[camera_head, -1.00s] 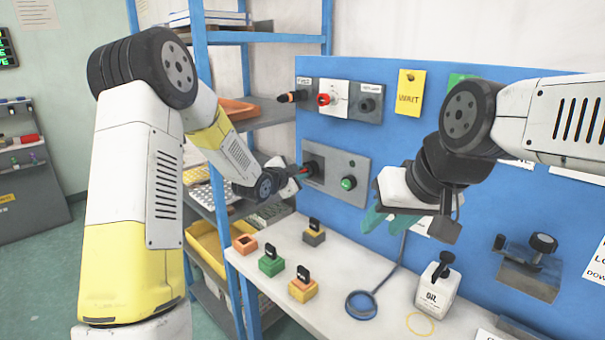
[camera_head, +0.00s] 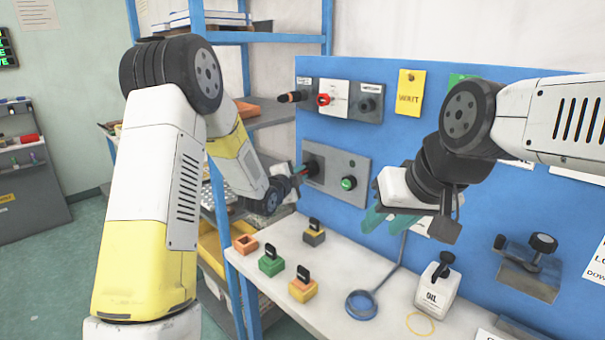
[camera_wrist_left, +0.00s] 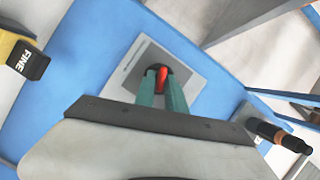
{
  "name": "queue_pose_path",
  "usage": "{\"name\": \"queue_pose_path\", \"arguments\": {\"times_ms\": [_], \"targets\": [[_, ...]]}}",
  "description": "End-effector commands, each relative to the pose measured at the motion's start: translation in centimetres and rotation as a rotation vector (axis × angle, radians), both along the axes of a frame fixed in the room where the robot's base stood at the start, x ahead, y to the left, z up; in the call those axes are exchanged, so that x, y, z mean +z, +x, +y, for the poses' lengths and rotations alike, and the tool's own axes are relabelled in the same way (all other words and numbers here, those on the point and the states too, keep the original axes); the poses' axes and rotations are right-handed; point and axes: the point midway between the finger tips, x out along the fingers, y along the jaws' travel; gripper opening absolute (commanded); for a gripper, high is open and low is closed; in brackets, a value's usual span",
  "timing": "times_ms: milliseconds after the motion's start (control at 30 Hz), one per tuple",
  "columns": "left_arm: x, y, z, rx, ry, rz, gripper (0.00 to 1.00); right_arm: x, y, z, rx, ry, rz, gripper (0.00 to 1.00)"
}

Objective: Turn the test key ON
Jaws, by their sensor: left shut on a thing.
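A grey panel box (camera_head: 338,182) with a round green button (camera_head: 348,183) is mounted on the blue board. My left gripper (camera_head: 303,171) is at the left part of this box, its green fingers pointing at it. In the left wrist view, the left gripper (camera_wrist_left: 161,88) is shut on a small red key (camera_wrist_left: 162,74) in front of a grey plate (camera_wrist_left: 188,62). The fingers hide most of the key, and its exact angle cannot be told. My right gripper (camera_head: 386,219) is open and empty above the table, in front of the board.
A red knob (camera_head: 323,99) and a black-and-orange handle (camera_head: 290,97) sit above the box. Several coloured blocks with black tags, such as a green one (camera_head: 271,264), stand on the white table (camera_head: 335,262) below. An oil bottle (camera_head: 435,292) stands at right.

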Motion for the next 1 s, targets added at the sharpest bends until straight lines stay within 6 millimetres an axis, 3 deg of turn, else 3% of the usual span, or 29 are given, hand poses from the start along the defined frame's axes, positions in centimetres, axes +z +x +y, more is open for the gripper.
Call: {"name": "queue_pose_path", "arguments": {"times_ms": [200,467,767,800,900,1000], "targets": [[-0.24,-0.07,-0.19,-0.002,0.153,-0.153,0.00,0.00,0.00,0.00,0.000,0.000,0.000,0.36],[-0.15,-0.04,-0.09,0.000,0.164,-0.166,0.00,0.00,0.00,0.00,0.000,0.000,0.000,0.36],[-0.32,-0.04,-0.13,-0.001,0.321,-0.324,0.00,0.00,0.00,0.00,0.000,0.000,0.000,0.36],[-0.33,-0.04,-0.12,-0.001,0.321,-0.323,0.17,0.00,0.00,0.00,0.000,0.000,0.000,0.36],[-0.34,-0.04,-0.12,0.000,0.320,-0.321,0.37,0.00,0.00,0.00,0.000,0.000,0.000,0.36],[-0.35,-0.04,-0.09,0.000,0.319,-0.321,0.37,0.00,0.00,0.00,0.000,0.000,0.000,0.36]]}}
